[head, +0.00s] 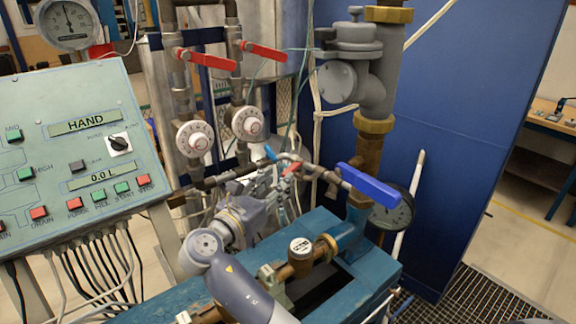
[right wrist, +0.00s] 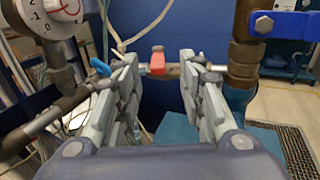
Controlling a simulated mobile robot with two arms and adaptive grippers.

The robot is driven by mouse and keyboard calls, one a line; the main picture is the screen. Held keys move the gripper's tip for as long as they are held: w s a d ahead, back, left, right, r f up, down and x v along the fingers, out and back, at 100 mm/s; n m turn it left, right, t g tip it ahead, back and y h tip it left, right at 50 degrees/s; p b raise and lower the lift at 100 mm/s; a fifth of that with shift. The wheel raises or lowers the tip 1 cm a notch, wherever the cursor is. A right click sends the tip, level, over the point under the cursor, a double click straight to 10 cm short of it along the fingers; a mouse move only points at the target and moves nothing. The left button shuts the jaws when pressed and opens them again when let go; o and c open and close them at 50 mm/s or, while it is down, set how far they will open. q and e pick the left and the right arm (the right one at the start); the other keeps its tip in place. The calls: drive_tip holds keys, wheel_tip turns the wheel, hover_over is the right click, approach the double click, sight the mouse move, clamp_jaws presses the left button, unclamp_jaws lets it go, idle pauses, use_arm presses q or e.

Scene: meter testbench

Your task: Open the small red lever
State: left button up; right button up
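The small red lever (head: 291,169) sits on the thin horizontal pipe in the middle of the head view, partly hidden by my gripper. In the right wrist view the red lever (right wrist: 157,61) shows upright between the fingertips, farther ahead than they are. My right gripper (head: 276,186) reaches up to the pipe from below. Its two fingers (right wrist: 160,85) are spread apart with an empty gap, one on each side of the lever; contact with it cannot be made out. My left gripper is not in view.
A small blue lever (head: 270,153) is just left of the red one. A large blue handle (head: 370,186) is close on the right. Two larger red levers (head: 207,59) (head: 263,50) and white dials (head: 195,139) are above. A control panel (head: 75,150) stands left.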

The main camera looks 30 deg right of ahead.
sight(289, 169)
drive_tip(key=p+x, duration=0.1)
drive_tip(key=x, duration=0.4)
drive_tip(key=shift+w, duration=0.25)
drive_tip(key=shift+x, duration=1)
drive_tip(key=shift+f, duration=0.15)
drive_tip(key=c, duration=0.8)
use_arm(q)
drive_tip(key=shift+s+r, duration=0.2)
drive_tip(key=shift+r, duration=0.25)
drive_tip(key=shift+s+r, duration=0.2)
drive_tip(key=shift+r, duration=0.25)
use_arm(e)
clamp_jaws()
